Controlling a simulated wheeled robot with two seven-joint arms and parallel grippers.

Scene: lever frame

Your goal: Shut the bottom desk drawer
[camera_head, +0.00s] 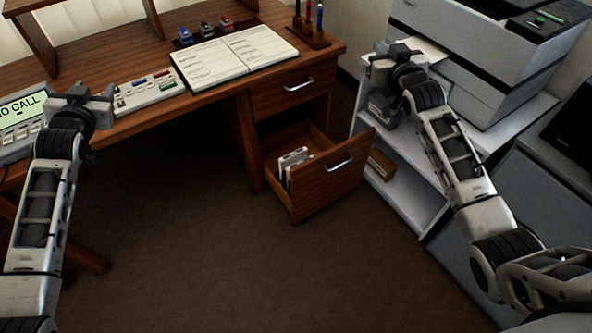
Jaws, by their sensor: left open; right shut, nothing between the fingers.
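The bottom desk drawer (331,181) stands pulled out of the wooden desk, with white items (292,162) inside it at the left. Its front has a silver handle (334,165). The top drawer (292,92) above it is shut. My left gripper (82,93) is open at the desk's front edge, far left of the drawer, near the phone. My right gripper (388,50) is shut and empty, above and to the right of the open drawer, in front of the printer. Neither gripper touches the drawer.
A grey printer (470,65) stands on a white shelf unit (408,195) right of the drawer. An open notebook (233,57), a control panel (150,88), a phone (20,117) and a pen stand (311,36) are on the desk. The brown floor before the drawer is clear.

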